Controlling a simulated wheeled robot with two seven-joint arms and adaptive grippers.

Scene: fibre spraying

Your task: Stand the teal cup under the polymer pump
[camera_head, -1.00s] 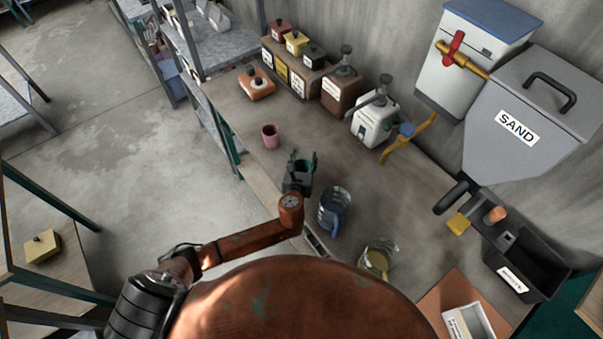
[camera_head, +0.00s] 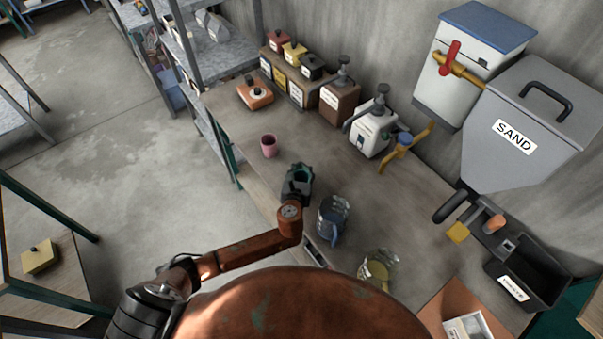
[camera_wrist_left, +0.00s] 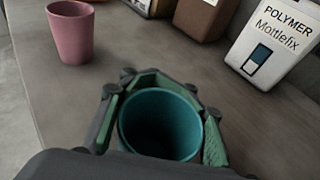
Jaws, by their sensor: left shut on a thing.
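The teal cup (camera_wrist_left: 160,125) is upright between the fingers of my left gripper (camera_wrist_left: 158,100) in the left wrist view, its open mouth facing up. In the head view the left gripper (camera_head: 298,180) is shut on the cup near the bench's front edge. I cannot tell whether the cup touches the bench. The polymer pump is a white box labelled POLYMER Mattefix (camera_wrist_left: 272,40) in the left wrist view; in the head view the white pump box (camera_head: 371,132) has a grey pump head on top and stands farther back. My right gripper is not in view.
A pink cup (camera_head: 269,146) stands left of my left gripper. A brown pump box (camera_head: 339,104) is beside the white one. Two glass jugs, one with blue (camera_head: 332,220) and one with yellowish content (camera_head: 378,268), stand to the right. Bare bench lies between the cup and pump.

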